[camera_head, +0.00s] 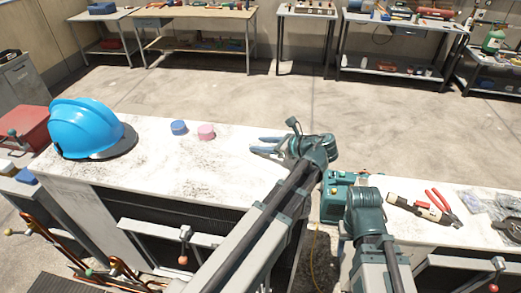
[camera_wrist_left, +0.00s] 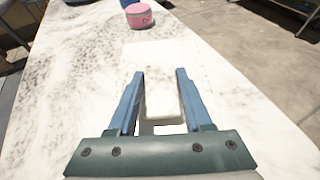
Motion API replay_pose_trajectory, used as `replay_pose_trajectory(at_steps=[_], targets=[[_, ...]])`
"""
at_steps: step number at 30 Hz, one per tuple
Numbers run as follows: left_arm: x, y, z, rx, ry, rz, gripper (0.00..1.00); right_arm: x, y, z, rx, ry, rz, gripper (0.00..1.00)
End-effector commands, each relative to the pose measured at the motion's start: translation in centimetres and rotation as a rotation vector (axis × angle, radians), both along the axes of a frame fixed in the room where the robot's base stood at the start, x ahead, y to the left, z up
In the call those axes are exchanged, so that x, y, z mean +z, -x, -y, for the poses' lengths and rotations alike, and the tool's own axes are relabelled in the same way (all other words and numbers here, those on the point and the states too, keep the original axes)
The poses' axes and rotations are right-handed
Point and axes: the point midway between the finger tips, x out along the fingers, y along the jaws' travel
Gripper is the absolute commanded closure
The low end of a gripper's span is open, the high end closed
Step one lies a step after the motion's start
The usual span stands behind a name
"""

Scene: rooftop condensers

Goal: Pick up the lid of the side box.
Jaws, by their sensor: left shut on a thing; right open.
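My left gripper (camera_head: 262,147) reaches over the white worktop, its blue fingers pointing left. In the left wrist view its fingers (camera_wrist_left: 158,85) stand on both sides of a white block-like grip, which I take to be part of the lid (camera_wrist_left: 160,98). A paler flat patch with straight edges lies around and beyond this grip; I cannot tell whether it is raised off the worktop. The side box itself cannot be made out. My right gripper (camera_head: 365,197) is at the centre right, open; its fingertips are hidden from the head camera.
On the white worktop (camera_head: 150,160) are a blue hard hat (camera_head: 85,125), a blue round tin (camera_head: 178,127) and a pink round tin (camera_head: 206,131). A teal device (camera_head: 335,198) stands beside my right arm. Red-handled pliers (camera_head: 440,203) lie at right. Benches line the far wall.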

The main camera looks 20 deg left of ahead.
Motion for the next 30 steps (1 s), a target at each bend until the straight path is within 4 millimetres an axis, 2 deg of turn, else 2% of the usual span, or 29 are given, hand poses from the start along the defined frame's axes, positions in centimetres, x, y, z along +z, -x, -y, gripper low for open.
replay_pose_trajectory(at_steps=[17,23,30], targets=[[0.6,0.0,0.0,0.000,-0.002,0.000,1.00,0.5,0.0,0.0,0.000,0.000,0.000,0.50],[1.7,0.0,0.0,0.000,-0.002,0.000,1.00,1.7,0.0,0.0,0.000,0.000,0.000,0.50],[4.2,0.0,0.0,0.000,-0.002,0.000,1.00,4.2,0.0,0.0,0.000,0.000,0.000,0.50]])
